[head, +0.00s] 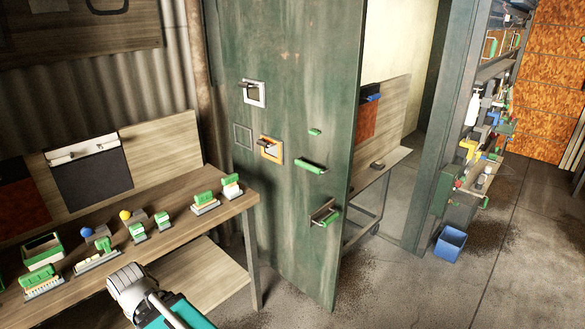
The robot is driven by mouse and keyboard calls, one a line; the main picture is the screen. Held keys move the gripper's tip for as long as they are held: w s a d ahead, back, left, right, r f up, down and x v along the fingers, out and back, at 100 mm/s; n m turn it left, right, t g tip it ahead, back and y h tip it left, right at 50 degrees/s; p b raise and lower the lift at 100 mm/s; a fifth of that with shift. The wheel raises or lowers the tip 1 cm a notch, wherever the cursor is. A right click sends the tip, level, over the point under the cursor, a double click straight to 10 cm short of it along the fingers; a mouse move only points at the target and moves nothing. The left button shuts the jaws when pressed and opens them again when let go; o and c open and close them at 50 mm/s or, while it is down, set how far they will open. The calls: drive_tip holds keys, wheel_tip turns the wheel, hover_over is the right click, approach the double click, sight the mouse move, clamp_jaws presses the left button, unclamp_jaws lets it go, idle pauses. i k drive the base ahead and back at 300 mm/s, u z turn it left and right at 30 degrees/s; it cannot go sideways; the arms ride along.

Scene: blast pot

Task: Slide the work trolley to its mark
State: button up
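What looks like the work trolley (392,159) stands behind the tall green door panel, right of centre. It has a wooden top, an upright wooden back board and dark metal legs. The green panel hides its left part, and its feet are hard to make out. A small dark block lies on its top. I cannot pick out a floor mark. Part of my arm, grey and teal, shows at the bottom left in front of the wooden bench; my gripper's fingers are not visible.
The green door panel (285,210) with green handles stands between me and the trolley. A wooden bench (235,208) at the left holds several green-handled brushes and blocks. A blue bin (450,244) sits by a cluttered shelf. The floor (420,295) at the lower right is open.

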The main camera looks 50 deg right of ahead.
sight(307, 56)
drive_tip(key=u, duration=1.15)
drive_tip(key=i, duration=0.45)
drive_tip(key=z, duration=2.6)
